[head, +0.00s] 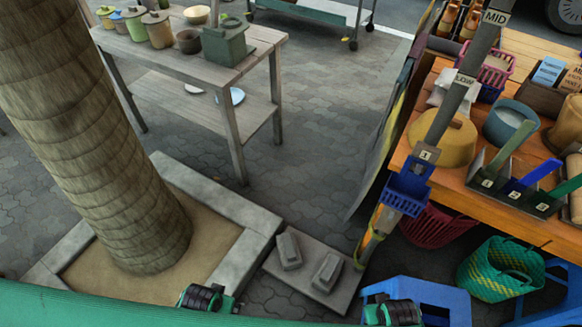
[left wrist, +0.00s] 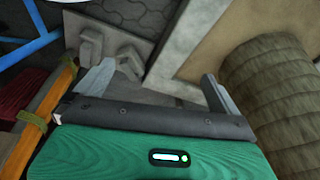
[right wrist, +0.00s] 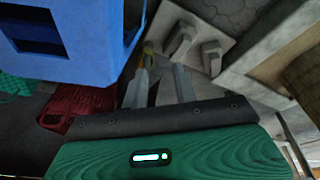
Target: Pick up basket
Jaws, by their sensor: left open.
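A green woven basket (head: 500,268) with yellow trim stands on the ground at the lower right in the head view. A dark red basket (head: 437,228) sits beside it, under the wooden table, and also shows in the right wrist view (right wrist: 75,105). A pink-purple basket (head: 492,72) is on the table. My left gripper (left wrist: 155,85) is open and empty, its fingers wide apart. My right gripper (right wrist: 161,88) is open with a narrower gap, holding nothing visible. Neither gripper touches a basket.
A blue stool (head: 445,296) stands in front of the baskets. The wooden table (head: 400,150) holds several pots and tools. A stone-edged planter (head: 235,268) with a palm trunk (head: 110,170) is at left. A slab with two grey blocks (head: 328,270) lies between.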

